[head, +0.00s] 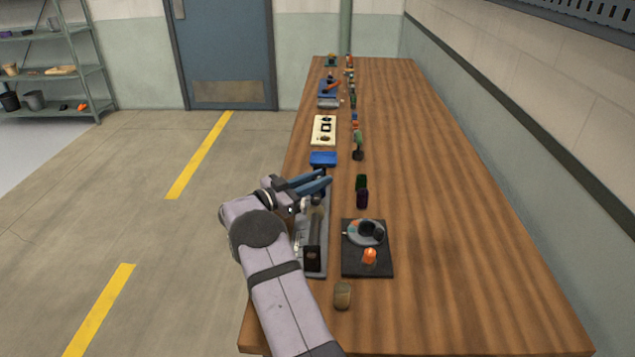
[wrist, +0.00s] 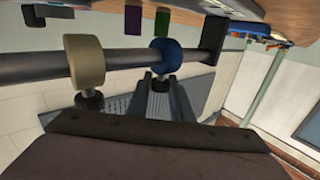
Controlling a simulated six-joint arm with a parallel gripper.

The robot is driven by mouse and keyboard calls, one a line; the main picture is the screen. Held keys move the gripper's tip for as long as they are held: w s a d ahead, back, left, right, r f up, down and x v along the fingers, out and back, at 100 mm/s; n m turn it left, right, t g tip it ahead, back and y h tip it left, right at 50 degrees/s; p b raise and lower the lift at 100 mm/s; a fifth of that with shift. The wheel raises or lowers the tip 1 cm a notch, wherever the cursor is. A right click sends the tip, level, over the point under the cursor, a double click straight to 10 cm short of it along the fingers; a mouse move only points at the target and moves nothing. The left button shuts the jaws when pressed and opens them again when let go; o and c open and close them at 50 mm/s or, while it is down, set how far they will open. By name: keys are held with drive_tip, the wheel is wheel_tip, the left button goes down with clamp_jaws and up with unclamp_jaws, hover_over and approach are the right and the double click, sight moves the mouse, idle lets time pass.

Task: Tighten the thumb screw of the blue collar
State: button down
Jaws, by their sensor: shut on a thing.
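In the wrist view a dark rod (wrist: 125,57) carries a blue collar (wrist: 166,56) and, to its left, a cream collar (wrist: 84,60). My gripper (wrist: 162,86) is below the blue collar, its two fingers shut on the thumb screw of the blue collar, which is mostly hidden between them. The cream collar has its own dark thumb screw (wrist: 90,98) pointing down. In the head view my gripper (head: 322,184) is at the far end of the grey roller stand (head: 325,262); the blue collar cannot be made out clearly there.
A black tray (head: 383,268) with a grey round part and an orange piece lies right of the stand. Dark green and purple pieces (head: 362,198) stand beyond it, and a blue block (head: 323,159) lies past my gripper. The table's right side is clear.

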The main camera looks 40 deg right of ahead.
drive_tip(key=shift+a+m+g+y+b, duration=0.1)
drive_tip(key=shift+m+g+y+b, duration=0.2)
drive_tip(key=shift+m+g+b, duration=0.7)
drive_tip(key=shift+g+p, duration=0.3)
drive_tip(key=shift+p, duration=0.1)
drive_tip(key=c, duration=1.6)
unclamp_jaws()
drive_tip(key=shift+b+v, duration=0.65)
drive_tip(key=shift+v, duration=3)
